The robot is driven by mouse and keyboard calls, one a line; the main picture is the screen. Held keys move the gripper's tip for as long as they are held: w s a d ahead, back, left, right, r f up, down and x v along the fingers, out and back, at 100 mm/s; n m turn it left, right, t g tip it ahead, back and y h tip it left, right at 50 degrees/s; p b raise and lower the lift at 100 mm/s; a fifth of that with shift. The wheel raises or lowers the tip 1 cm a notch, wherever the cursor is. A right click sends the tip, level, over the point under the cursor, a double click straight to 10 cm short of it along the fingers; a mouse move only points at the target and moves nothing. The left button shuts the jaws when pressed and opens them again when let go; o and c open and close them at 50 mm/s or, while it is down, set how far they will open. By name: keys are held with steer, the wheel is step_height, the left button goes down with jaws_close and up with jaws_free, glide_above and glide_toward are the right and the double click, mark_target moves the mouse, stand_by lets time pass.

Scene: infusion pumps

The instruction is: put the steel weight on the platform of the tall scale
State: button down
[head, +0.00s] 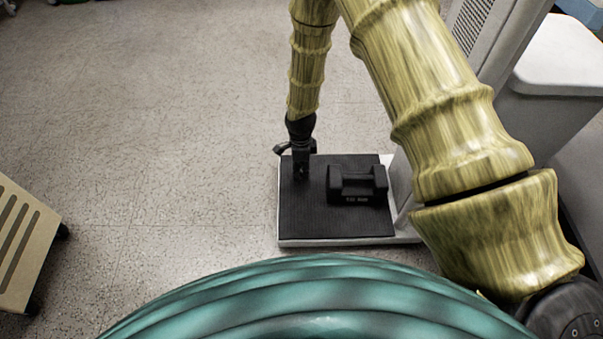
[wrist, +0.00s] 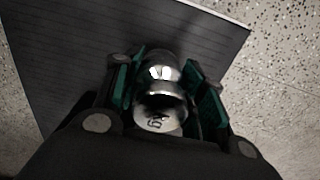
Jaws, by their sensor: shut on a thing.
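The steel weight (wrist: 162,88) is a shiny metal cylinder with a knob and "kg" lettering. In the wrist view it sits between the green-padded fingers of my gripper (wrist: 163,92), which is shut on it. In the head view my gripper (head: 300,170) points down over the left part of the scale's platform (head: 310,222), a black ribbed mat with a pale rim. The weight is hidden there. The dark platform (wrist: 75,50) also shows behind the weight in the wrist view. I cannot tell whether the weight touches the mat.
A black dumbbell (head: 357,184) lies on the platform, right of my gripper. The scale's pale column (head: 402,185) rises at the platform's right side, partly behind my arm. A white bin (head: 555,62) stands at the upper right. A beige slatted thing (head: 25,240) is at the left. The speckled floor between is clear.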

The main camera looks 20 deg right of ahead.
step_height(320, 180, down, 3)
steer(key=shift+r+b, duration=0.2)
steer(key=shift+b, duration=0.3)
steer(key=c, duration=0.9)
jaws_free()
steer(key=shift+f, duration=0.1)
steer(key=shift+o, duration=0.2)
